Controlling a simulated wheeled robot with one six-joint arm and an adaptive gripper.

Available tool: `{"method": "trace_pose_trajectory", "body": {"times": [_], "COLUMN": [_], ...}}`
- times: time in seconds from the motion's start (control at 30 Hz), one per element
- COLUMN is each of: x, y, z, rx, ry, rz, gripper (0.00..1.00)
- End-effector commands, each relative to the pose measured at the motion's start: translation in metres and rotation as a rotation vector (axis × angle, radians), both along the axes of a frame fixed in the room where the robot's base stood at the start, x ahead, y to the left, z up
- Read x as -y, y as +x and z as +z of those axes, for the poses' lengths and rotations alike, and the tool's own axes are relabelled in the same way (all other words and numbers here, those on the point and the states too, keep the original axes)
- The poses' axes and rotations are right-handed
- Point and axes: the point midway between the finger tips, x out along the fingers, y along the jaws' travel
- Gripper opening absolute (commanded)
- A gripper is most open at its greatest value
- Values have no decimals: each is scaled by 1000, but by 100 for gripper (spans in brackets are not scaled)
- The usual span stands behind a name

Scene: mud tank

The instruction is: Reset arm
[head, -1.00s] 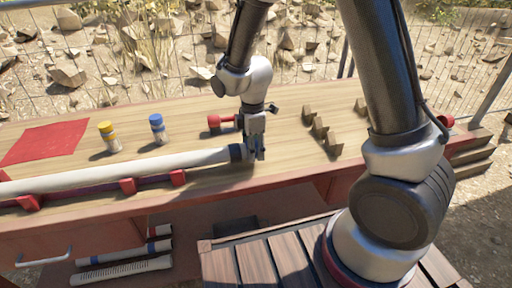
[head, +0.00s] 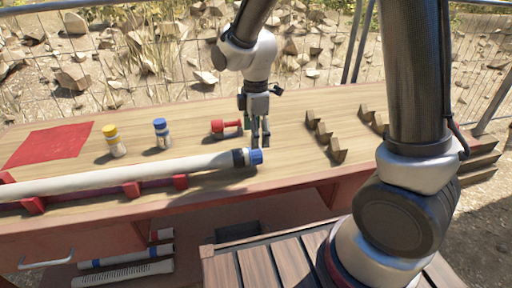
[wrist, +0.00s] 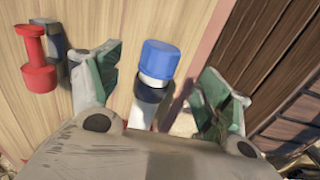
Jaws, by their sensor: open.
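My gripper (head: 260,138) is open and empty, fingers pointing down, just above the blue-capped end of a long white tube in the head view. In the wrist view my gripper (wrist: 165,95) has its two fingers spread wide to either side of that blue cap (wrist: 161,58), apart from it. The long white tube (head: 130,172) lies across the front of the wooden bench on red cradles, with a dark band beside its blue cap (head: 256,156).
A red tool (head: 226,127) lies behind the tube; it also shows in the wrist view (wrist: 36,62). A yellow-capped bottle (head: 115,145), a blue-capped bottle (head: 162,138) and a red mat (head: 48,144) are to the left. Wooden holders (head: 325,138) stand right.

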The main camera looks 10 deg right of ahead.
Motion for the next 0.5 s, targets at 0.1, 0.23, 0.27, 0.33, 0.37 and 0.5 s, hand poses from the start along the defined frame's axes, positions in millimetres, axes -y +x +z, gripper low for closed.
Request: {"method": "trace_pose_trajectory", "body": {"times": [0.1, 0.23, 0.27, 0.33, 0.37, 0.5], "x": [0, 0, 0, 0, 1, 6], "y": [0, 0, 0, -1, -1, -12], "z": [23, 38, 40, 43, 44, 41], "rx": [3, 1, 0, -1, -3, -35], "ry": [1, 1, 0, -1, -2, -25], "rz": [0, -1, -4, -31, -53, -236], "gripper": [78, 78, 78, 78, 78, 78]}}
